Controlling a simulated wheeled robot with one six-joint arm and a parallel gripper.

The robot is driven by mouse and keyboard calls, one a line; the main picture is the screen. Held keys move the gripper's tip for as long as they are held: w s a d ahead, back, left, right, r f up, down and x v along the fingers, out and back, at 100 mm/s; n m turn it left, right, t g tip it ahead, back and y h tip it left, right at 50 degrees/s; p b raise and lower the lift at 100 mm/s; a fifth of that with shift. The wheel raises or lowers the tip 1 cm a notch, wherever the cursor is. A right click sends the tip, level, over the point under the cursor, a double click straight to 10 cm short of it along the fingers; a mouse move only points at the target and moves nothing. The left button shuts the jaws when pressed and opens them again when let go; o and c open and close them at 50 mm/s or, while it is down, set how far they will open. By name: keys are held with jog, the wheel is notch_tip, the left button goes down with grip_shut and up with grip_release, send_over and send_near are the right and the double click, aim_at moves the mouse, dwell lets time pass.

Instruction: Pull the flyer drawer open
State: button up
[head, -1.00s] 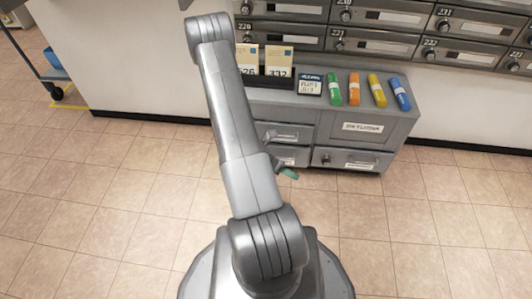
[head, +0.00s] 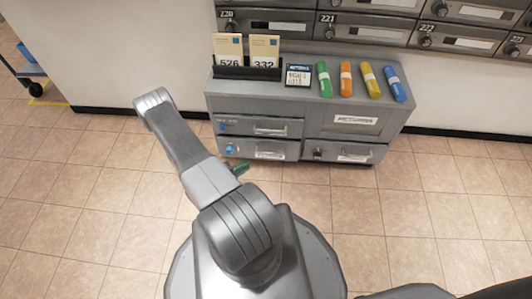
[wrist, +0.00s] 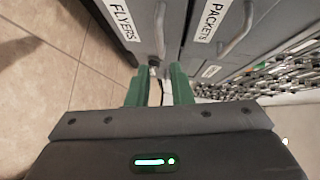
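The flyer drawer shows in the wrist view by its FLYERS label (wrist: 122,20) and a grey bar handle (wrist: 160,30). It appears to be the lower left drawer (head: 265,150) of the grey cabinet in the head view, with its front looking flush. My gripper (wrist: 160,80) has two green fingers standing apart with nothing clearly between them. The fingertips are close to the near end of the handle; I cannot tell whether they touch. In the head view a green finger (head: 240,167) shows just in front of the lower left drawer, mostly hidden by my arm.
A PACKETS drawer label (wrist: 212,20) is beside the flyer drawer in the wrist view. Mailboxes (head: 365,27) are above. The tiled floor (head: 440,200) in front is clear.

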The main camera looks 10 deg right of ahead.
aim_at(267, 153)
jog(key=shift+b+x, duration=1.6)
jog(key=shift+x, duration=4.65)
jog(key=shift+s, duration=0.1)
grip_shut()
